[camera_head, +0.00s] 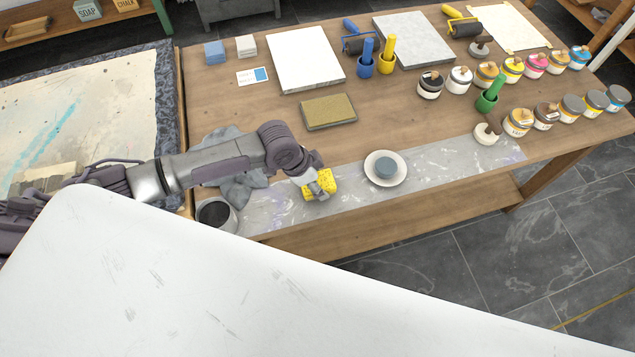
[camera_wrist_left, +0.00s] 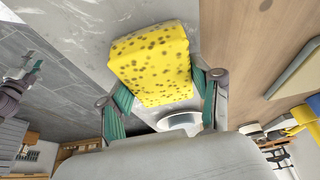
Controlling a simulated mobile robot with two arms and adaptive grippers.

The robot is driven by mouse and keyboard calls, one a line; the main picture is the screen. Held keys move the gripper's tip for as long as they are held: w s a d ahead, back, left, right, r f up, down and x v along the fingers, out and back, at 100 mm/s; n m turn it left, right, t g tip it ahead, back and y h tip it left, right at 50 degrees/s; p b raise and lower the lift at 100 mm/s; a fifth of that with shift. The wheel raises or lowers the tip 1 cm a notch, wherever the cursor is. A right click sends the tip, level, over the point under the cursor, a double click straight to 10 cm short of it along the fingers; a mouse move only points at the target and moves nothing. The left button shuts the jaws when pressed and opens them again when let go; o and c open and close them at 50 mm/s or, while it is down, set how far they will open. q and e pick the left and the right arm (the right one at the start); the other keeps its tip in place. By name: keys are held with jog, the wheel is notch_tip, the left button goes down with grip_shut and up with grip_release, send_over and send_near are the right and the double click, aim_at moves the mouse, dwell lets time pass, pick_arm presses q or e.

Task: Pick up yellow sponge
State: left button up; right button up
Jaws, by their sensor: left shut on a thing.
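The yellow sponge (camera_head: 321,182) is a small block with dark pores, at the front of the wooden table in the head view. My left gripper (camera_head: 318,188) is shut on it. In the left wrist view the sponge (camera_wrist_left: 152,62) sits between the two green-padded fingers of my left gripper (camera_wrist_left: 160,100). I cannot tell whether the sponge touches the grey-white marbled strip (camera_head: 440,160) or is above it. My right gripper is not in view.
A white dish with a blue-grey piece (camera_head: 385,168) stands just right of the sponge. A dark-mouthed pot (camera_head: 215,214) and a grey cloth (camera_head: 240,188) lie left. An olive pad (camera_head: 328,112) is behind. Several ink jars line the right side.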

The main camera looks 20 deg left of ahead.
aim_at(326, 182)
pick_arm(q)
jog(key=shift+c, duration=0.3)
jog(key=shift+r, duration=0.1)
jog(key=shift+r, duration=0.25)
jog(key=r, duration=0.3)
jog(key=shift+s+d+r+b, duration=0.15)
jog(key=shift+d+r+b, duration=0.15)
jog(key=shift+r+b, duration=0.05)
jog(key=s+d+r, duration=0.6)
jog(key=d, duration=0.3)
jog(key=shift+s+r+b, duration=0.3)
jog(key=shift+b, duration=0.05)
jog(key=shift+a, duration=0.1)
jog(key=o, duration=0.4)
jog(key=c, duration=0.4)
